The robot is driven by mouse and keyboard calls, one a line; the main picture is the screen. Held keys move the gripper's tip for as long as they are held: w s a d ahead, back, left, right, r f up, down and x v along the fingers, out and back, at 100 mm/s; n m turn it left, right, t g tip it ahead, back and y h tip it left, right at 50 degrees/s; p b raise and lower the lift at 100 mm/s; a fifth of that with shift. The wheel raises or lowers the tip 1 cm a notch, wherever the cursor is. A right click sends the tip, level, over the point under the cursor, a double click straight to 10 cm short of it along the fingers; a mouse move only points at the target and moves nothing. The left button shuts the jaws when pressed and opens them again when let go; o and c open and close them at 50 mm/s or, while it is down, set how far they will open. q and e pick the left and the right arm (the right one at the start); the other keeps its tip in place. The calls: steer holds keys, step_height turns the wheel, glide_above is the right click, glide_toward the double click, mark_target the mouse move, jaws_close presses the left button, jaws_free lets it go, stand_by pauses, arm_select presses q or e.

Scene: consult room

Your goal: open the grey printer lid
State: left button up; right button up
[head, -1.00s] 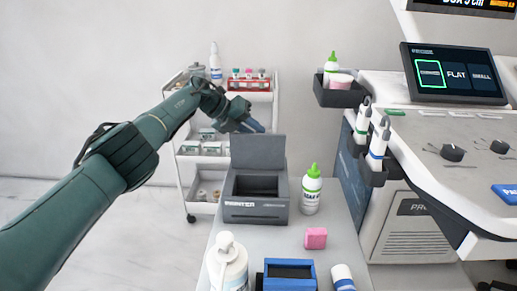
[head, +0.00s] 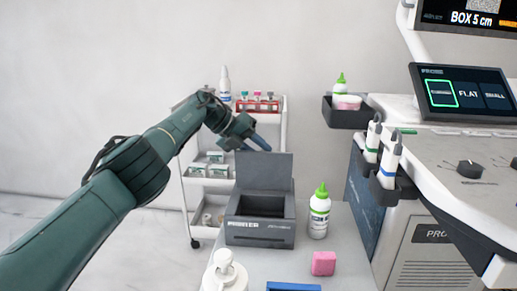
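The grey printer (head: 259,233) stands on the light grey table in the head view. Its lid (head: 264,171) stands upright at the back, and the dark inside of the box shows. My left gripper (head: 261,143) is above and behind the lid's top left part, pointing down to the right. Its dark blue fingers show close together, but I cannot tell whether there is a gap between them or whether they touch the lid. My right gripper is not in view.
A white and green bottle (head: 319,212) stands right of the printer, with a pink block (head: 323,263) in front. A white pump bottle (head: 224,272) and a blue box (head: 293,287) are at the near edge. A white cart (head: 193,190) stands behind; the ultrasound machine (head: 440,190) fills the right.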

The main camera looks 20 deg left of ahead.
arm_select(q)
steer(key=shift+o, duration=1.4)
steer(key=shift+r, duration=0.1)
arm_select(e)
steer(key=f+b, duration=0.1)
steer(key=b, duration=0.2)
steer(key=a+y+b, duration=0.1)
steer(key=b, duration=0.2)
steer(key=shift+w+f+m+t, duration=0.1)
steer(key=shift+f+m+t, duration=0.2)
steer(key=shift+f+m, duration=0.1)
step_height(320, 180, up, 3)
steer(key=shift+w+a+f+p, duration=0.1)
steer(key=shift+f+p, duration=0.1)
steer(key=shift+p, duration=0.4)
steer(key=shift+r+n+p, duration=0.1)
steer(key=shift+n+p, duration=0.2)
steer(key=shift+p, duration=0.3)
arm_select(q)
steer(key=v, duration=1.3)
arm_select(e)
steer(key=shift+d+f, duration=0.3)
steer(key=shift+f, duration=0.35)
arm_select(q)
steer(key=shift+s, duration=0.1)
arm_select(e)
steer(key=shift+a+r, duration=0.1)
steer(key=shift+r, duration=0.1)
